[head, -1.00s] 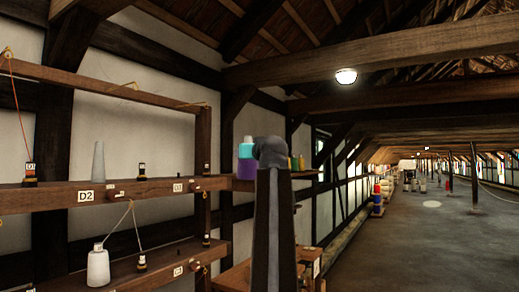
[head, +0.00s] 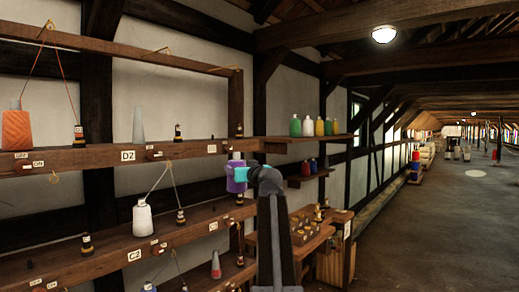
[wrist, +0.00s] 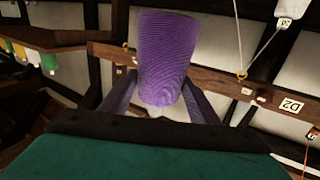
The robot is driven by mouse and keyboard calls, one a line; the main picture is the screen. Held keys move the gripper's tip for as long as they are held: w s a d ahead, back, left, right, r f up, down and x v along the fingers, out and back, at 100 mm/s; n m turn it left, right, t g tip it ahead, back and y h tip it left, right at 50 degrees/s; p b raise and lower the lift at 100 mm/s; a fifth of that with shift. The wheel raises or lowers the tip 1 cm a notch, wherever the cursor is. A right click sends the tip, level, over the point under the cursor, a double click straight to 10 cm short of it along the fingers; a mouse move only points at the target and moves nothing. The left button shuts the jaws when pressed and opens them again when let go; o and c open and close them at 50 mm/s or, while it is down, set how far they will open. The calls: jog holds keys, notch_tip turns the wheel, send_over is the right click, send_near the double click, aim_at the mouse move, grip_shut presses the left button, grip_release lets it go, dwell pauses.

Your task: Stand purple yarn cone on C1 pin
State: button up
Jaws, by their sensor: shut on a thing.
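The purple yarn cone (head: 235,180) is in my gripper (head: 243,175), in the air in front of the right part of the rack in the head view. In the wrist view the purple cone (wrist: 175,60) fills the upper middle, between two purple-tinted fingers (wrist: 160,103) shut on it. The lower rail carries a label C2 (head: 134,256) below a white cone (head: 142,218). Dark pins with yellowish bases stand on this rail, one at the left (head: 87,245) and one at the middle (head: 180,217). I cannot make out a C1 label.
An orange cone (head: 16,128) and a grey cone (head: 138,124) stand on the upper rail (head: 105,158). Threads run up to hooks. The floor (head: 440,240) at right is open.

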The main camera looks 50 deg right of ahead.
jog(key=w+a+f+n+y, duration=0.2)
jog(key=w+a+f+y, duration=0.25)
jog(key=a+f, duration=0.7)
jog(key=w+a+f+n+t+y, duration=0.1)
jog(key=w+a+f+n+y, duration=0.2)
jog(key=w+a+f, duration=0.75)
jog(key=a+f+n+y, duration=0.3)
jog(key=a+f, duration=0.5)
jog(key=f, duration=0.9)
jog(key=s+a+f+n+g+y, duration=0.1)
jog(key=s+a+f+n+y, duration=0.15)
jog(key=a+f, duration=0.45)
jog(key=s+a+f+n+g+y, duration=0.15)
jog(key=a+f+y, duration=0.25)
jog(key=a, duration=0.8)
jog(key=s+a+n+g+y, duration=0.4)
jog(key=s+a+y, duration=0.1)
jog(key=s+a, duration=0.5)
jog(key=a, duration=0.2)
jog(key=shift+s+a+r, duration=0.2)
jog(key=shift+s+a, duration=0.05)
jog(key=shift+a, duration=0.15)
jog(key=shift+s+g, duration=0.1)
jog(key=shift+g, duration=0.15)
